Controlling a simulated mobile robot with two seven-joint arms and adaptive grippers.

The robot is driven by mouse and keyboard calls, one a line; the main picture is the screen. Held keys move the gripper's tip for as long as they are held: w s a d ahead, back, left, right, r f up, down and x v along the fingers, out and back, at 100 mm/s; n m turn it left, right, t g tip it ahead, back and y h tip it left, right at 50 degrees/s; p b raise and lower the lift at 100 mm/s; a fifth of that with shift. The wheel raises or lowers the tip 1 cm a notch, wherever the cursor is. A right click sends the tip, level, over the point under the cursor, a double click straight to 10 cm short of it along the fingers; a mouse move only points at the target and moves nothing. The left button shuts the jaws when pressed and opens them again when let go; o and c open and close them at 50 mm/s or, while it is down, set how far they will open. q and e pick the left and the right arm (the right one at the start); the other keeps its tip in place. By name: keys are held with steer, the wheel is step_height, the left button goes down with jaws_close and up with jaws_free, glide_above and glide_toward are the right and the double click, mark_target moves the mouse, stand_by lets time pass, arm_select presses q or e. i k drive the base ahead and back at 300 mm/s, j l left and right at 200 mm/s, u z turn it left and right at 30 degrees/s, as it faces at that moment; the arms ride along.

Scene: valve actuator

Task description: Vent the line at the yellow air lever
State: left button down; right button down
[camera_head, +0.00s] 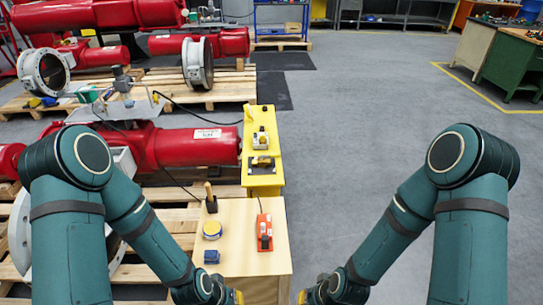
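A narrow yellow stand (265,181) is at the centre, beside the red actuator cylinder (195,147). A small white and yellow device (261,138) sits on it, with a dark and yellow piece (262,162) nearer to me. I cannot tell which small yellow part is the air lever. My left gripper (238,297) is at the bottom edge, by the wooden table's front. My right gripper (303,297) is at the bottom edge, just right of the table. Both are mostly cut off by the frame, far from the stand, and their fingers cannot be made out.
A wooden table (240,215) holds an orange-red device (264,232), a yellow round item (212,230), a blue block (211,256) and a wooden-handled tool (211,198). Pallets (180,205) and red actuators fill the left. Grey floor (350,130) is clear to the right.

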mark_target(276, 154)
steer(key=i+l, duration=0.1)
steer(key=l, duration=0.3)
steer(key=i+l+z, duration=0.15)
steer(key=l, duration=0.25)
steer(key=i+l, duration=0.1)
steer(key=l, duration=0.3)
steer(key=i+l+z, duration=0.1)
steer(key=l, duration=0.3)
steer(key=i+z, duration=0.25)
steer(key=i, duration=0.6)
